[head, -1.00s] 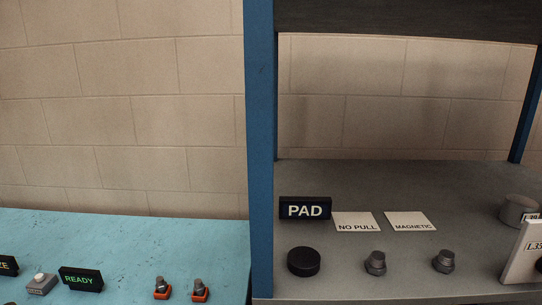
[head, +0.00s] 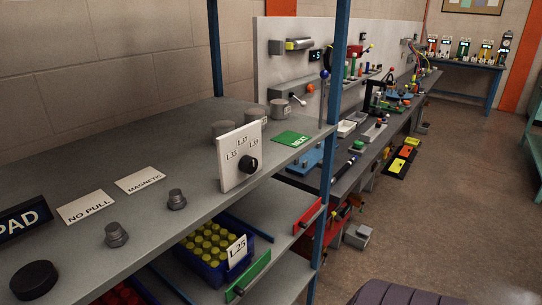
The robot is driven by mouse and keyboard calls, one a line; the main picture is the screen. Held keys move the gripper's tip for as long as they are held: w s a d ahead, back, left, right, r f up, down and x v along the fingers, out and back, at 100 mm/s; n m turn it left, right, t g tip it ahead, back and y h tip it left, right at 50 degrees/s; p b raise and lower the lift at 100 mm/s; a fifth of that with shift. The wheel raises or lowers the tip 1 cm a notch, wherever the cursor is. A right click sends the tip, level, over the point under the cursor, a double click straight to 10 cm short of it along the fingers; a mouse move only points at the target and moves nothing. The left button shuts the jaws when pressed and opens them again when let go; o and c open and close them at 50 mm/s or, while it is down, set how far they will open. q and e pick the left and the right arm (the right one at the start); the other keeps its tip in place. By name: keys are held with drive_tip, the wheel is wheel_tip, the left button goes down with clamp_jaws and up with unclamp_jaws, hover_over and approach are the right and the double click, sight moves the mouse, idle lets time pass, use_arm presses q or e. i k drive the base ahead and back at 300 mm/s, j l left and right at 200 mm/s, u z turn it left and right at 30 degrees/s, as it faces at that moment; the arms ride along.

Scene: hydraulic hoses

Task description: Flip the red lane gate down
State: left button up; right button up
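A red lane gate (head: 309,217) shows as a slim red bar at the front edge of the shelf level below the top, close to the blue front post. It runs along the edge; I cannot tell surely whether it is up or down. A similar green gate (head: 248,275) is on the same edge, nearer to me, in front of a blue crate (head: 184,256) of yellow-capped parts. Neither of my grippers is in view.
The blue post (head: 332,130) stands right of the red gate. The top shelf holds a dial panel (head: 226,167), a green NEXT card (head: 292,138) and grey fittings. A cluttered workbench (head: 351,178) lies beyond. The floor (head: 450,190) at right is mostly clear.

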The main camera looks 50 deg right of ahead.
sight(300, 222)
drive_tip(key=z, duration=2.05)
